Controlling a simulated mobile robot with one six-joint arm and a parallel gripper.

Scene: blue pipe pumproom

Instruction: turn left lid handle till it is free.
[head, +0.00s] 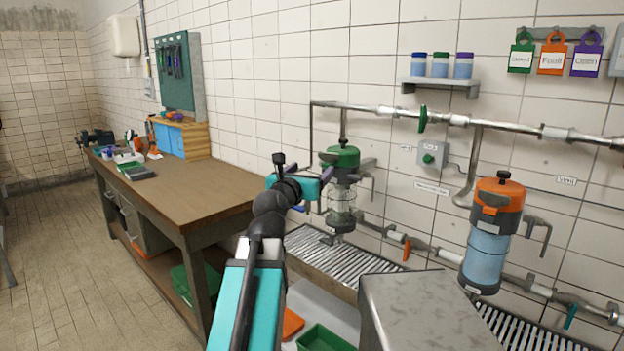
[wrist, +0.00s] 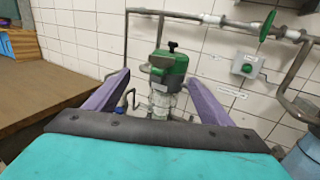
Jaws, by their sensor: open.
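The left vessel has a green lid (head: 341,156) with a dark knob on top and a clear body (head: 341,202) below, mounted on the pipework over a grated drain. In the wrist view the green lid (wrist: 168,70) stands upright between my two purple fingers, farther off, and a darker green handle block shows at its front left. My gripper (wrist: 160,95) is open and empty, pointing at the vessel without touching it. In the head view my gripper (head: 312,190) partly overlaps the left side of the vessel, so part of it is hidden.
A second vessel with an orange lid (head: 498,196) stands at right. Pipes (head: 385,110) with a green valve handle (head: 422,118) run along the wall above. A wooden workbench (head: 165,187) stands at left and a grey metal block (head: 425,310) in front. A green tray (head: 325,338) lies low between them.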

